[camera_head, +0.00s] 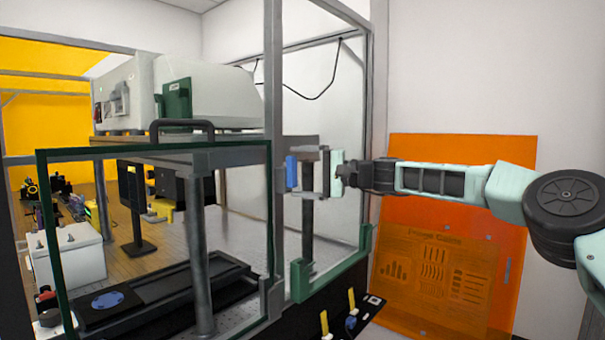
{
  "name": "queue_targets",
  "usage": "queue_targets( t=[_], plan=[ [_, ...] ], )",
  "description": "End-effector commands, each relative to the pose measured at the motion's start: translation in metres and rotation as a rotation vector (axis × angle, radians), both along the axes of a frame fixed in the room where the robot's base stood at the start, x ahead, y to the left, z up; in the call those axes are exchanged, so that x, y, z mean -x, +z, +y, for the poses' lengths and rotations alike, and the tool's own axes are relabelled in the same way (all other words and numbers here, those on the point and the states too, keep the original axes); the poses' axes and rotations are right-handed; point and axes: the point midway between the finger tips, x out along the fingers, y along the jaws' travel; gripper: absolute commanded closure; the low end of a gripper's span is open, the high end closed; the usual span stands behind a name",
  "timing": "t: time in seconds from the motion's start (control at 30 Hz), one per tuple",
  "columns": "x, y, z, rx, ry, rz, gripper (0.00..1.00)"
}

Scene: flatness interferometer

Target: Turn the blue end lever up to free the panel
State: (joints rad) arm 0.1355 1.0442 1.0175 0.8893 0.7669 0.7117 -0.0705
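A small upright blue piece (291,173) shows beside the grey frame post, just left of my gripper's end. Another small blue piece (351,323) sits low on the black base among yellow levers (352,299). I cannot tell for certain which is the blue end lever. A green-framed clear panel (155,149) stands upright at the front left of the enclosure. My gripper (325,173) reaches in from the right at mid height, well above the black base.
A grey post (274,110) rises beside the panel. A green corner piece (306,281) stands below my gripper. Orange sheets (455,165) lean against the wall behind my arm. A dark bed with a blue disc (107,299) lies inside the enclosure.

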Motion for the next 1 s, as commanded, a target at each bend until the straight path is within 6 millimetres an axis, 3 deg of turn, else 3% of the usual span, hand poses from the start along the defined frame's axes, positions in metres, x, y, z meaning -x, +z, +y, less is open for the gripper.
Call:
queue_targets(
  t=[0.27,0.8,1.0],
  plan=[
    [0.003,-0.002,-0.013,-0.001,-0.001,-0.001,0.07],
    [0.035,-0.002,-0.128,0.001,-0.003,-0.002,0.07],
    [0.044,0.000,-0.157,0.000,-0.001,0.000,0.07]
  ],
)
